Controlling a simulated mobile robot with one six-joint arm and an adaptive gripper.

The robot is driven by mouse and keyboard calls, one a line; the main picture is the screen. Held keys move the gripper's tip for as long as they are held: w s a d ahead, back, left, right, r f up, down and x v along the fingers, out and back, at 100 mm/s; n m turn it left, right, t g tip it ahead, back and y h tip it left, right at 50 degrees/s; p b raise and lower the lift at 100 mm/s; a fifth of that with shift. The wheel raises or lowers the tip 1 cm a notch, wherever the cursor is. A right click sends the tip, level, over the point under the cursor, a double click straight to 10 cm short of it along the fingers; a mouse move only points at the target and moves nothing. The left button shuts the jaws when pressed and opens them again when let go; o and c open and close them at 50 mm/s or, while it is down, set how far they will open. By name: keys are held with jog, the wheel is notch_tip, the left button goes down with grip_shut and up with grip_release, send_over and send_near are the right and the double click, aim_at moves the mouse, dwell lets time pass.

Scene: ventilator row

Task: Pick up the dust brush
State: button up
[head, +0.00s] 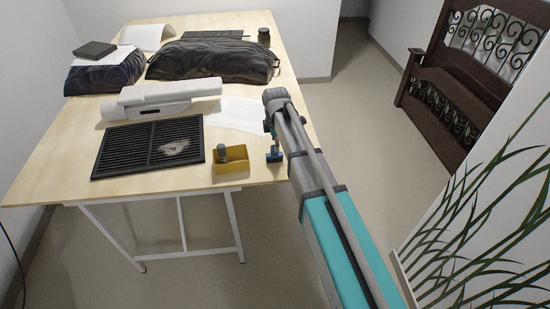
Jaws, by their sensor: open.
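A small blue item with an upright stem, which looks like the dust brush (274,156), stands near the front right edge of the wooden table (60,177). It is just right of a yellow box (231,167). My gripper (269,127) is small and partly hidden by my own arm, which reaches in from the lower right. It is open, above and close to the upper end of the blue item's stem. I cannot tell whether they touch or whether the stem is between the fingers.
The yellow box holds a grey-topped item (222,153). A black grille (125,150) with a pale dusty patch lies left of it. Behind are a white device (160,101), a black bag (215,61) and a dark jar (264,36).

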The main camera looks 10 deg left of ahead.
aim_at(274, 154)
jog(key=shift+f, duration=0.1)
dwell(0.3)
jog(key=shift+w+a+f+b, duration=0.1)
jog(key=shift+a+f+b, duration=0.05)
jog(key=shift+f+b, duration=2.45)
jog(key=shift+r, duration=0.1)
jog(key=shift+c, duration=0.2)
grip_shut()
